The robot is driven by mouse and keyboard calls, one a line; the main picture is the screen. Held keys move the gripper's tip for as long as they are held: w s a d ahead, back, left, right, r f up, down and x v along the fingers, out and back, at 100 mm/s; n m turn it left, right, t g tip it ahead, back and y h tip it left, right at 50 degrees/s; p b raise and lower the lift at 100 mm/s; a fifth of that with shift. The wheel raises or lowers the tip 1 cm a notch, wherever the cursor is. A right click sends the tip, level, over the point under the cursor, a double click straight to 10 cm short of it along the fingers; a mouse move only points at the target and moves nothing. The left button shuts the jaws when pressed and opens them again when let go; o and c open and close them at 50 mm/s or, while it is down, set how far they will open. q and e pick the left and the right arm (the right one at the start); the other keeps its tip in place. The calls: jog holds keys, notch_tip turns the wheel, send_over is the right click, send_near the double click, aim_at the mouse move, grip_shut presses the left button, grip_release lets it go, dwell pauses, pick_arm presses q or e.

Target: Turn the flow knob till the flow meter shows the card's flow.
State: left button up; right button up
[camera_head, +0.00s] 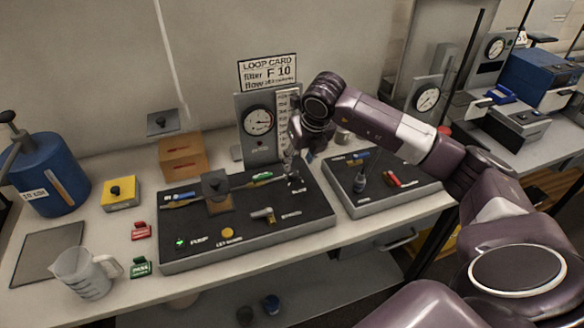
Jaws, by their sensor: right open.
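The loop card (268,71) stands at the back, reading "filter F 10"; its flow line is too small to read. Below it is a grey panel with a round dial (258,121) and a tall white scale (285,108), which looks like the flow meter. My right arm partly covers the scale, and its reading cannot be made out. My right gripper (291,170) is open and points down over the back right of the dark loop board (247,233). The flow knob cannot be made out clearly near the fingers; contact cannot be told. My left gripper is out of view.
The board carries a grey-topped block (216,188), a small valve (263,214) and a yellow button (227,232). A second dark tray (403,199) with tools lies to the right. A beaker (84,273) and blue tank (45,175) stand at left.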

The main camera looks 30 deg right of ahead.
aim_at(294, 173)
jog(key=p+x, duration=0.1)
jog(key=x, duration=0.2)
jog(key=p+x, duration=0.1)
jog(key=x, duration=0.2)
jog(key=shift+a+f, duration=0.15)
jog(key=shift+w+f, duration=0.1)
jog(key=shift+f, duration=0.25)
grip_shut()
